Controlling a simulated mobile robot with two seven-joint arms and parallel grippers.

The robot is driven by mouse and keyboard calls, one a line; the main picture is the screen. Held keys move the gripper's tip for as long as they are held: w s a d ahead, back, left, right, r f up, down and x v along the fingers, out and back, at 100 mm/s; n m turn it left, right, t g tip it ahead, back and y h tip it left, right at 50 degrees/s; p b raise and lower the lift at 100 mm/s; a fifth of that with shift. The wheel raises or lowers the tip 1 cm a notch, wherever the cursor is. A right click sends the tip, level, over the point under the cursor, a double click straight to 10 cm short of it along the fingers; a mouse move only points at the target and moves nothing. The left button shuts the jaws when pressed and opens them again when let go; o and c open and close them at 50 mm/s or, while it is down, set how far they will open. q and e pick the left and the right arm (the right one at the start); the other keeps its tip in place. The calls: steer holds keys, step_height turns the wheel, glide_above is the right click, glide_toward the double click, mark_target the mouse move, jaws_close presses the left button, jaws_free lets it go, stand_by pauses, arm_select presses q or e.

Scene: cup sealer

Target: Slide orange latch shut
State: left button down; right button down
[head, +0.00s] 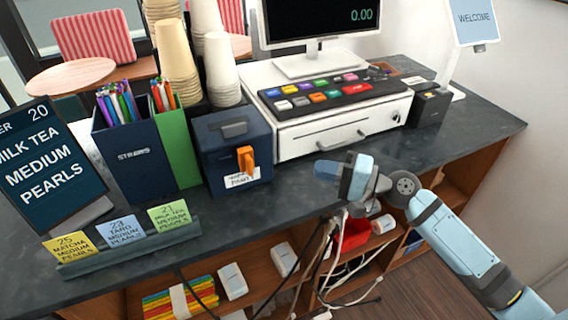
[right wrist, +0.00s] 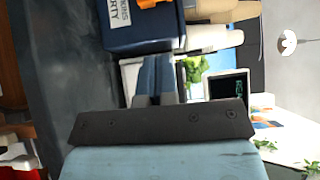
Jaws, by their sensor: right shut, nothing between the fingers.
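The orange latch (head: 246,160) is on the front of a dark blue box (head: 223,150) with a white label below it. In the right wrist view the latch (right wrist: 150,3) shows at the top edge, partly cut off, on the blue box (right wrist: 142,30). My right gripper (head: 326,170) is to the right of the box and apart from the latch, in front of the white cash drawer. Its fingers are together and empty in the right wrist view (right wrist: 155,80). My left gripper is not in view.
The white cash drawer (head: 345,132) stands right of the box. A straw holder (head: 135,155) and stacked cups (head: 222,68) are at its left and behind. A card rack (head: 130,248) stands at the counter's front left. Bare dark counter (head: 250,205) lies before the box.

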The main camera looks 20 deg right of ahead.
mark_target(247, 161)
steer(key=s+a+p+x, duration=0.2)
steer(key=p+x, duration=0.2)
steer(key=x, duration=0.8)
steer(key=shift+w+a, duration=0.1)
steer(key=shift+w, duration=0.1)
steer(key=a+p, duration=0.1)
steer(key=a, duration=0.1)
steer(key=a+p, duration=0.1)
steer(key=a, duration=0.2)
steer(key=shift+s, duration=0.2)
